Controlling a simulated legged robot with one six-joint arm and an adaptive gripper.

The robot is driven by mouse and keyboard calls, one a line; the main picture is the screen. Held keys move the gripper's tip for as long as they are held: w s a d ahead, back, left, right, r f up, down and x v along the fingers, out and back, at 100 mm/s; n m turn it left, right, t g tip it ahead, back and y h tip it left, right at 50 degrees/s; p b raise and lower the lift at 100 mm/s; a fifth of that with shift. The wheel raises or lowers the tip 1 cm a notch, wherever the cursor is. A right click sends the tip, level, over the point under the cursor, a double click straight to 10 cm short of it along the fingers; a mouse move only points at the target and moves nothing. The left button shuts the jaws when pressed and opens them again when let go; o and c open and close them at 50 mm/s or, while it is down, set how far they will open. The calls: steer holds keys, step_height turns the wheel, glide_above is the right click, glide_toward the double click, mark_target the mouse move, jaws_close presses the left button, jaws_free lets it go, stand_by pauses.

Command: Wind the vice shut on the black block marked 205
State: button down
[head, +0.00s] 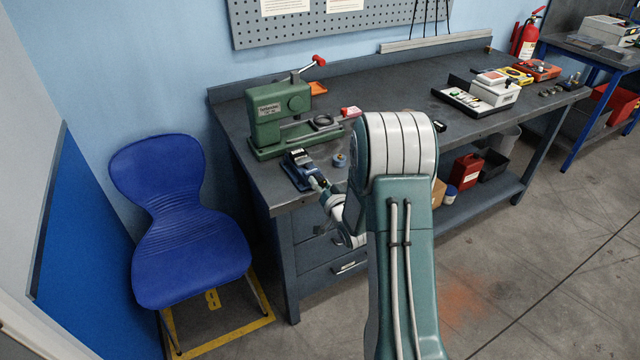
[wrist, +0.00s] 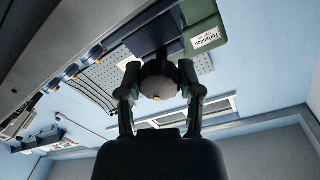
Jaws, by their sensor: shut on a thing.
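The small blue vice (head: 297,172) stands at the left front edge of the bench, before the green machine (head: 281,112). A small dark thing with a pale edge (head: 299,156) is at the top of the vice; I cannot read a 205 on it or tell if the jaws touch it. My gripper (head: 322,184) is at the near end of the vice. In the wrist view, the fingers of my gripper (wrist: 159,70) are shut on a round dark knob (wrist: 158,84) with a small yellow mark, one finger on each side. The vice body (wrist: 152,32) shows dark behind the knob.
A small blue round thing (head: 340,160) lies right of the vice. The green machine has a red-knobbed lever (head: 318,61). A blue chair (head: 185,225) stands left of the bench (head: 400,95). Trays and boxes sit at the bench's right end; its middle is mostly free.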

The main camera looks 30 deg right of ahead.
steer(key=m, duration=0.6)
steer(key=shift+w+r, duration=0.1)
steer(key=m+y, duration=0.1)
steer(key=m, duration=0.4)
steer(key=shift+d, duration=0.1)
steer(key=shift+m, duration=0.4)
steer(key=shift+c, duration=1.3)
jaws_free()
steer(key=shift+f, duration=0.2)
steer(key=shift+d, duration=0.1)
